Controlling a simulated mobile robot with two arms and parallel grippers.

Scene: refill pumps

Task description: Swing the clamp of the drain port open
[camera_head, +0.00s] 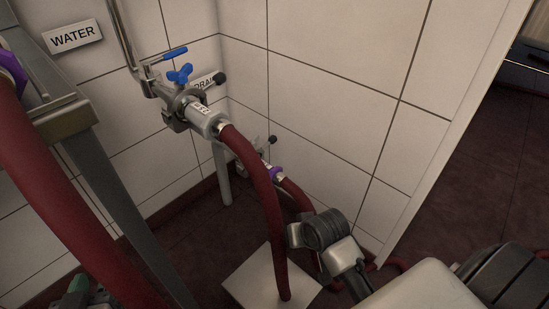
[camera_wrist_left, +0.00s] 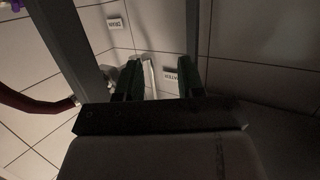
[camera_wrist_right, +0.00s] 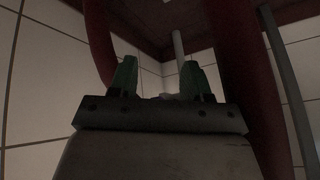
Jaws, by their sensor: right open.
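The upper port (camera_head: 182,112) on the left wall has a blue lever, a blue wing knob and a black-knobbed lever, and joins a red hose. A lower port (camera_head: 262,165) by the floor has a black knob (camera_head: 273,140) and a purple-ringed hose end; its clamp is too small to read as open or shut. A partly hidden DRAIN label (camera_head: 205,82) is on the wall. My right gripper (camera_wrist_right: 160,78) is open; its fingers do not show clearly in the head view. My left gripper (camera_wrist_left: 160,78) is open, with nothing visibly held; a green fingertip shows at lower left in the head view.
The thick red hose (camera_head: 262,200) hangs between the upper port and a pale floor plate (camera_head: 270,280), near my right arm. A metal frame (camera_head: 110,180) and another red hose (camera_head: 55,190) stand at left. A WATER sign (camera_head: 73,36) is on the wall.

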